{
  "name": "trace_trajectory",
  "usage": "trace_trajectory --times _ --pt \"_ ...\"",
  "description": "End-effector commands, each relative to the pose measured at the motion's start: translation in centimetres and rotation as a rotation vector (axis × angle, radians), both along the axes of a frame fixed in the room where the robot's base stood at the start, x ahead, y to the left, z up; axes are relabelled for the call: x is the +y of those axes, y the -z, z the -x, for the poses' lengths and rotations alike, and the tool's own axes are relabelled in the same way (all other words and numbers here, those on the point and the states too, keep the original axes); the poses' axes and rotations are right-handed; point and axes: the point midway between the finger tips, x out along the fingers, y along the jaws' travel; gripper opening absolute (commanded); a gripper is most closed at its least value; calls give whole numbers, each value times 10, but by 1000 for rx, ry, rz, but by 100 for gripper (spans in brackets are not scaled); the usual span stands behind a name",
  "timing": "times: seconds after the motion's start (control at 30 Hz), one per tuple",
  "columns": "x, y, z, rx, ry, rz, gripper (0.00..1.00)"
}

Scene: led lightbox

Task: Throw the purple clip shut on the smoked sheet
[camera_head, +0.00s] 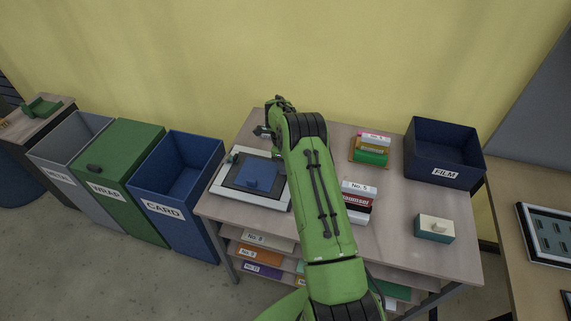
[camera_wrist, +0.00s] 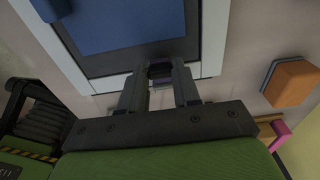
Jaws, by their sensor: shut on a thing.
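The lightbox (camera_head: 222,189) has a pale frame and sits on the table's left side. A dark smoked sheet (camera_head: 240,169) lies in it, with a blue piece (camera_head: 262,174) on top. The wrist view shows the frame (camera_wrist: 84,86), the smoked sheet (camera_wrist: 100,66) and the blue piece (camera_wrist: 125,22). My gripper (camera_wrist: 160,72) is at the frame's edge, its fingers shut on the purple clip (camera_wrist: 161,84). Only slivers of purple show between the fingers, so I cannot tell the clip's position. My arm hides part of the lightbox in the head view.
Book stacks (camera_head: 361,190) and a dark FILM bin (camera_head: 445,137) stand right of my arm. A cream-and-teal box (camera_head: 434,228) is at the front right. An orange block (camera_wrist: 291,83) lies beside the lightbox in the wrist view. Blue CARD (camera_head: 178,209) and green WRAP (camera_head: 124,192) bins stand left.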

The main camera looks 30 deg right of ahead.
Motion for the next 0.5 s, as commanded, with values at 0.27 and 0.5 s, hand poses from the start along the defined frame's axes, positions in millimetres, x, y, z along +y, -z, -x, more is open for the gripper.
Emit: trace_trajectory --times 0.27,0.5 --pt "0 1 0 4 -1 3 1" --pt "0 1 0 4 -1 2 50"
